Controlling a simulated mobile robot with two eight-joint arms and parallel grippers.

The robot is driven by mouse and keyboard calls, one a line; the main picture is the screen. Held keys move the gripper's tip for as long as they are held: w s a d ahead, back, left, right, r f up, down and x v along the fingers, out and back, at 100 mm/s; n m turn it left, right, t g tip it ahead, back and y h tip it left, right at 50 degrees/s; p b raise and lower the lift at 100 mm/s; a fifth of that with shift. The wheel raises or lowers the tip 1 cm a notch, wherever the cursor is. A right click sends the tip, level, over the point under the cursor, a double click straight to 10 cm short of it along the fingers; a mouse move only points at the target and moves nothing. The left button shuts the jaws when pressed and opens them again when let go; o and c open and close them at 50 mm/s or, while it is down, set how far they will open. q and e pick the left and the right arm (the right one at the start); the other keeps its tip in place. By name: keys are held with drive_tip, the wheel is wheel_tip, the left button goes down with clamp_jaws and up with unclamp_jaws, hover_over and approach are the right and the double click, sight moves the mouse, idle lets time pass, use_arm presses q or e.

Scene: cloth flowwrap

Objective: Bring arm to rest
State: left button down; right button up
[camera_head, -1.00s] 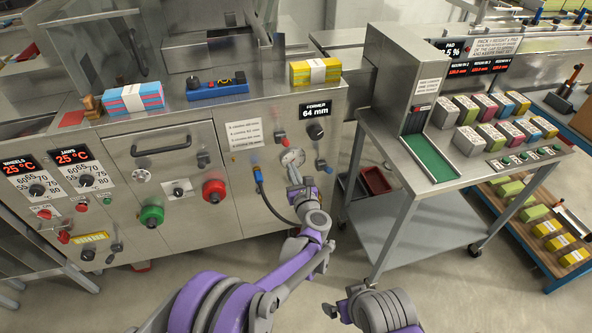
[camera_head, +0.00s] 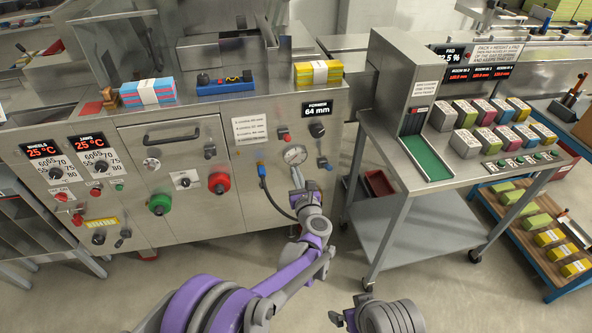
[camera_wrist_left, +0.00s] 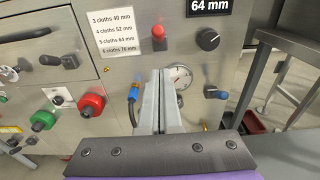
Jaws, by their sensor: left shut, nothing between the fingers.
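My left arm reaches up from the bottom of the head view. Its gripper (camera_head: 298,178) is in front of the steel machine's front panel, just below a round dial gauge (camera_head: 295,155). The two fingers are closed together and empty. In the left wrist view the shut fingers (camera_wrist_left: 160,92) point at the panel and overlap the left part of the gauge (camera_wrist_left: 180,77). I cannot tell how far the tips are from the panel.
A blue-tipped hose (camera_head: 262,172) hangs left of my left gripper. Red (camera_head: 218,183) and green (camera_head: 159,204) knobs project from the panel. A steel table (camera_head: 420,235) stands to the right, a red bin (camera_head: 379,184) behind its leg. Open floor lies in front.

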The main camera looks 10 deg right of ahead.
use_arm(q)
drive_tip(key=s+a+r+m+g+h, duration=0.3)
drive_tip(key=s+a+r+m+h, duration=0.5)
drive_tip(key=m, duration=1.1)
drive_tip(key=s+a+f+m+g+y, duration=0.35)
drive_tip(key=s+a+m, duration=0.35)
drive_tip(key=s, duration=0.4)
drive_tip(key=s+a+f+m+g+y, duration=0.2)
drive_tip(key=s+a+f+m+g, duration=0.15)
drive_tip(key=s+a, duration=0.6)
drive_tip(key=s+a+f+m+g+y, duration=0.3)
drive_tip(key=s+a+m, duration=0.4)
drive_tip(key=s, duration=0.6)
drive_tip(key=w+r+t+p, duration=0.1)
drive_tip(key=w+r+p, duration=0.2)
drive_tip(key=r+p, duration=0.9)
drive_tip(key=shift+d+r+h, duration=0.4)
drive_tip(key=shift+r+h, duration=0.05)
drive_tip(key=shift+r, duration=0.05)
use_arm(e)
wheel_tip(320, 180, up, 14)
drive_tip(key=w, duration=0.2)
drive_tip(key=shift+f+t, duration=0.15)
drive_tip(key=shift+t, duration=0.15)
use_arm(q)
drive_tip(key=shift+s, duration=0.1)
use_arm(e)
drive_tip(key=shift+s, duration=0.1)
